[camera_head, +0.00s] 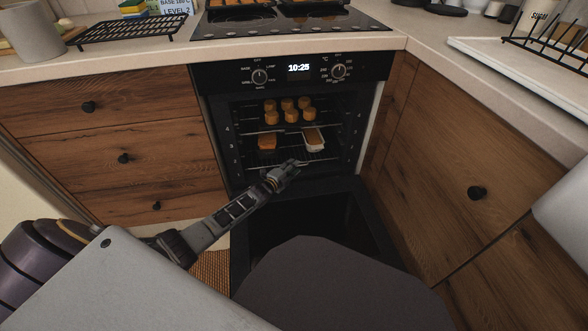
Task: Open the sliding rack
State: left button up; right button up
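The oven (292,72) stands ahead with its door (352,222) folded down and open. Inside, an upper rack (262,130) carries several round golden pieces (288,109). A lower rack (318,156) shows just beyond my gripper, near an orange item (267,141) and a light loaf-shaped dish (313,138). My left gripper (291,165) reaches from the left to the oven opening, at the front of the lower rack. Its fingers are small and dark; I cannot tell whether they touch the rack or are closed. My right gripper is out of view.
Wooden drawers (122,158) flank the oven on the left and wooden cabinets (430,150) on the right. The counter above holds a black wire rack (133,30), a grey cup (30,32) and a hob (290,20). The open door lies below my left arm.

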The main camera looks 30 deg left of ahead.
pick_arm(q)
jog(key=shift+w+d+f, duration=0.1)
jog(key=shift+w, duration=0.45)
grip_shut()
